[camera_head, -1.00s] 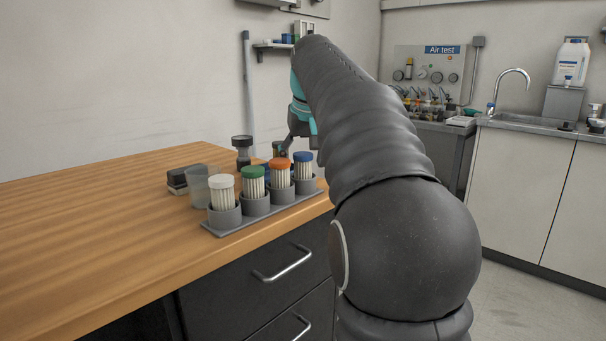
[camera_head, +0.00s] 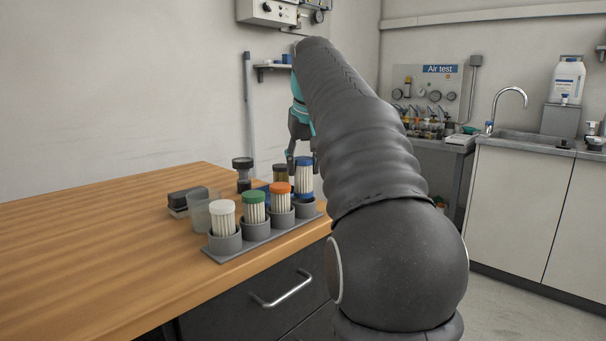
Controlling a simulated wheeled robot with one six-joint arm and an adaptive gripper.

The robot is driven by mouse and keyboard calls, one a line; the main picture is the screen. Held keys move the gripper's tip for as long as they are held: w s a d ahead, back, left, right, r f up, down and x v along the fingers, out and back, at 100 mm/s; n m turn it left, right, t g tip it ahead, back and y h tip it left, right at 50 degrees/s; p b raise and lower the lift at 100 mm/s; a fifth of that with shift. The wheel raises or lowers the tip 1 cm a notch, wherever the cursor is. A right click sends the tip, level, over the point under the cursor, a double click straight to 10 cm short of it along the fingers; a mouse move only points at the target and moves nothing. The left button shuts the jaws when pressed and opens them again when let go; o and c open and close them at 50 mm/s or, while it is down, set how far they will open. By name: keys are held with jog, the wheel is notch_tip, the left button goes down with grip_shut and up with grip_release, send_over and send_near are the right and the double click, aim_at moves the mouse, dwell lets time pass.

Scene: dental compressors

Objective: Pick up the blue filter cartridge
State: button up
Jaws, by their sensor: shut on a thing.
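The blue filter cartridge (camera_head: 304,181), white and pleated with a blue cap, is upright at the right end of a grey rack (camera_head: 235,250). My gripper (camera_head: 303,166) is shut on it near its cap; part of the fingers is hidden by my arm. The cartridge stands higher than its neighbours, over its grey cup (camera_head: 305,208). An orange-capped (camera_head: 281,196), a green-capped (camera_head: 254,206) and a white-capped cartridge (camera_head: 223,218) sit in the other cups.
A clear cup (camera_head: 199,214), a dark block (camera_head: 186,200) and a black-topped part (camera_head: 243,172) stand behind the rack on the wooden bench (camera_head: 90,240). A dark jar (camera_head: 280,174) stands close behind the orange cartridge. The bench's left side is free.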

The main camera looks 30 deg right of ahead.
jog(key=s+d+r+p, duration=0.1)
jog(key=s+d+r, duration=0.5)
jog(key=s, duration=0.3)
jog(key=shift+s+d+r, duration=0.15)
jog(key=shift+s+r, duration=0.2)
